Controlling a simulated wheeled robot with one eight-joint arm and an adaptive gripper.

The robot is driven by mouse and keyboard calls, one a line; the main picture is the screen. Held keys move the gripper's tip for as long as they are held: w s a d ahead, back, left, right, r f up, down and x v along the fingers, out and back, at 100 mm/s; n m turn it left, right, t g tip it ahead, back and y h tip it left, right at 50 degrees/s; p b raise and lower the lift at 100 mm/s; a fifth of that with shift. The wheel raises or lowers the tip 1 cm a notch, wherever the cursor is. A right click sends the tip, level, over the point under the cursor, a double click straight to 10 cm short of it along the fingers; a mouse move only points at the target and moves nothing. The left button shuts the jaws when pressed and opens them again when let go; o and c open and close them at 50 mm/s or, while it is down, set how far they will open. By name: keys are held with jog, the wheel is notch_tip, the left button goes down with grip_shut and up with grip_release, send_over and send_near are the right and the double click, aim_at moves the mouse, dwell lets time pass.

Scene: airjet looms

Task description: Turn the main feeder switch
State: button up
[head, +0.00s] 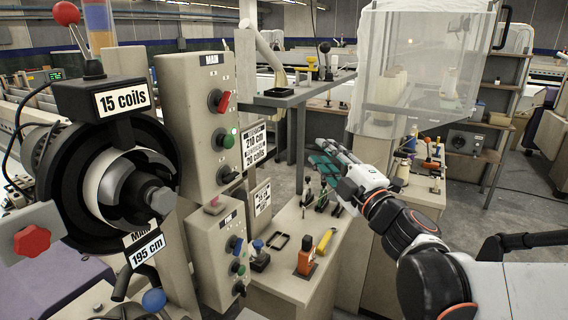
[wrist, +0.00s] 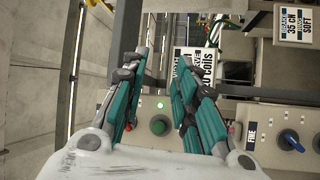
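The main feeder box (head: 196,75), labelled MAIN, stands left of centre in the head view. It carries a red-handled rotary switch (head: 219,101), a green button (head: 225,140) and a dark knob (head: 227,174) below. My gripper (head: 327,150) is right of the box, apart from it, with teal fingers. In the wrist view my gripper (wrist: 159,68) is open and empty, with a clear gap between its fingers. The green button (wrist: 160,125) shows between them; a small reddish part peeks out beside the left finger, and the fingers hide much of the panel.
A lower box (head: 209,252) with blue, green and red controls sits under the main box. The feeder drum (head: 108,190) with a "15 coils" sign is at left. A bench (head: 285,280) holds an orange-and-black tool. A clear hood (head: 420,70) stands behind my arm.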

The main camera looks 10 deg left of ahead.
jog(key=s+a+f+n+g+y+p, duration=0.2)
jog(key=a+n+g+y, duration=0.25)
jog(key=a+n, duration=0.3)
jog(key=n+g+y+p, duration=0.1)
jog(key=n+g+p, duration=0.1)
jog(key=n+g, duration=0.3)
send_near(234, 178)
jog(key=a, duration=0.1)
jog(key=shift+m+g, duration=0.35)
jog(key=shift+m, duration=0.1)
jog(key=shift+w+x, duration=0.2)
jog(key=shift+x, duration=1.6)
jog(key=shift+w+x, duration=0.15)
jog(key=shift+x, duration=1.6)
jog(key=shift+d, duration=0.1)
grip_shut()
